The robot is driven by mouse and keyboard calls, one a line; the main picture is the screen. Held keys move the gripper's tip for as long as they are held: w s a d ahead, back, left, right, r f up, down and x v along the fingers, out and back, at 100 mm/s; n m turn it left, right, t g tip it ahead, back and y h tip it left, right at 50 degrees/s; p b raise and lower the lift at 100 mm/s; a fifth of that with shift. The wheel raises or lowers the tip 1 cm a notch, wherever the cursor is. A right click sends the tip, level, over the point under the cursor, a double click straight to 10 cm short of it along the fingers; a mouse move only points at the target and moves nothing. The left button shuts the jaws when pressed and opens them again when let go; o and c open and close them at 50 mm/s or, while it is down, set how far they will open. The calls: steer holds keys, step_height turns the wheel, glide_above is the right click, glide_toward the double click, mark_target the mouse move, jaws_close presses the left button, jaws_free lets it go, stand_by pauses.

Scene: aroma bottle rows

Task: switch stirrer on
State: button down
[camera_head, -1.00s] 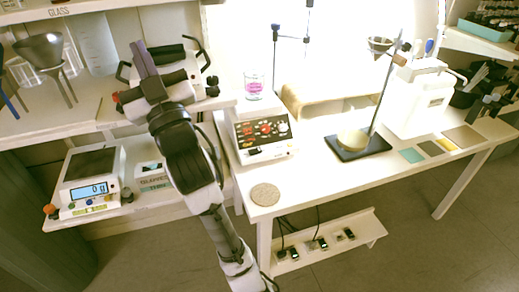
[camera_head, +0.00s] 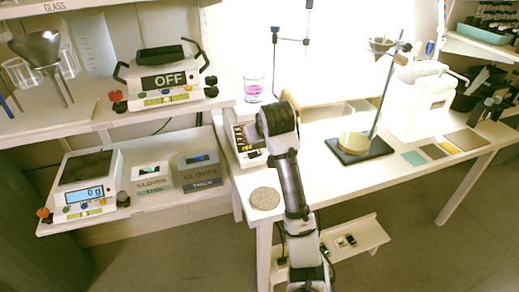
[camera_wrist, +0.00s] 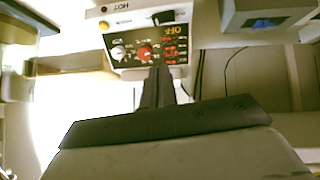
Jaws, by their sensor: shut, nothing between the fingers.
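The stirrer (camera_head: 247,150) is a white hotplate box on the table, largely hidden by my arm in the head view. A beaker of pink liquid (camera_head: 253,90) is at its top. In the wrist view the stirrer's front panel (camera_wrist: 125,38) appears upside down, with a red knob (camera_wrist: 145,53), a pale knob (camera_wrist: 118,53), a black switch (camera_wrist: 163,17) and red lit readouts (camera_wrist: 175,45) that seem to include OFF. My gripper (camera_wrist: 160,70) is shut and empty, its fingertips in front of the panel's lower-middle in the picture. I cannot tell whether they touch it.
A stand on a black base (camera_head: 358,150) holds a yellowish dish to the right. A round cork mat (camera_head: 265,198) lies at the table's front left corner. A device reading OFF (camera_head: 165,80) stands on the left shelf. A balance (camera_head: 88,185) and glove boxes (camera_head: 152,178) are below.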

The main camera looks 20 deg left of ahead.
steer(key=shift+w, duration=0.1)
steer(key=p, duration=0.2)
glide_above(258, 150)
steer(key=s, duration=0.3)
steer(key=f, duration=0.7)
steer(key=shift+w+d+f, duration=0.2)
steer(key=shift+d, duration=0.15)
steer(key=shift+d+f, duration=0.2)
steer(key=shift+f, duration=1.6)
steer(key=shift+d+p, duration=0.1)
steer(key=shift+p, duration=0.2)
steer(key=shift+w+f, duration=0.1)
steer(key=shift+f, duration=0.15)
steer(key=shift+s+a+r+p, duration=0.25)
steer(key=shift+s+a+p, duration=0.2)
steer(key=shift+a+p, duration=0.2)
